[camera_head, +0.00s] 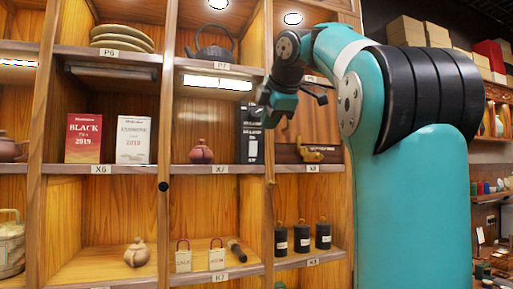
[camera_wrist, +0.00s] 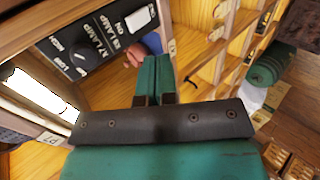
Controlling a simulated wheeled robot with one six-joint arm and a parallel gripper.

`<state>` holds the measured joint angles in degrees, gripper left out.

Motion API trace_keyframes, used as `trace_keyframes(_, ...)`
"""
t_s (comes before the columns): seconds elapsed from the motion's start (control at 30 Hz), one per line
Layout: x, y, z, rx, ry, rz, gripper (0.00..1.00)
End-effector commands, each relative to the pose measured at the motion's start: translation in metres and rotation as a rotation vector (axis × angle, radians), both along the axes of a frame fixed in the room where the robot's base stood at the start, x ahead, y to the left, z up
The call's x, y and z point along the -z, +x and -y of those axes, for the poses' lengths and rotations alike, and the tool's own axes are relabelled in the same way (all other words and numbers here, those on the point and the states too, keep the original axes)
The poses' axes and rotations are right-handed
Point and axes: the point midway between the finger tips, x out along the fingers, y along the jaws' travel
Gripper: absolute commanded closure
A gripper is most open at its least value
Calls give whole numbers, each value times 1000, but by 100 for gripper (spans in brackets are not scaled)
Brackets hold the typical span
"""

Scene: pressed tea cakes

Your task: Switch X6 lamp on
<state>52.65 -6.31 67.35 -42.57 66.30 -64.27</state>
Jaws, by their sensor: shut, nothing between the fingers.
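The lamp bar over the X6 shelf (camera_head: 112,73) is dark, under the P6 board at upper left in the head view. Below it, the X6 label (camera_head: 100,169) sits on the shelf edge. My gripper (camera_head: 270,114) is in front of the X7 bay's right side. In the wrist view its teal fingers (camera_wrist: 154,68) are shut together and empty. Ahead and left of them is a black panel (camera_wrist: 92,42) with a round dark knob, a white switch and the words LAMP, LOW, HIGH and ON. Its bay label is not legible. The fingers look apart from the panel.
A lit lamp bar (camera_head: 217,83) is over the X7 shelf. A red box (camera_head: 83,138) and a white box (camera_head: 133,139) stand on X6. A small reddish pot (camera_head: 201,152) stands on X7. Upright shelf dividers (camera_head: 171,200) separate the bays.

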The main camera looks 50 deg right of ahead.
Motion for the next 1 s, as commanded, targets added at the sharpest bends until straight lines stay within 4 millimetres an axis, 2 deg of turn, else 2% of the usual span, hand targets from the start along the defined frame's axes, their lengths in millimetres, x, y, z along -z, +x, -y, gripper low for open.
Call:
trace_keyframes(0.03,16,8,4,-4,2,-1,100)
trace_keyframes(0.3,49,45,26,-2,4,-2,100)
trace_keyframes(0.4,40,59,35,0,3,-2,100)
trace_keyframes(0.6,38,75,46,1,1,0,100)
trace_keyframes(1.0,40,78,48,1,1,0,100)
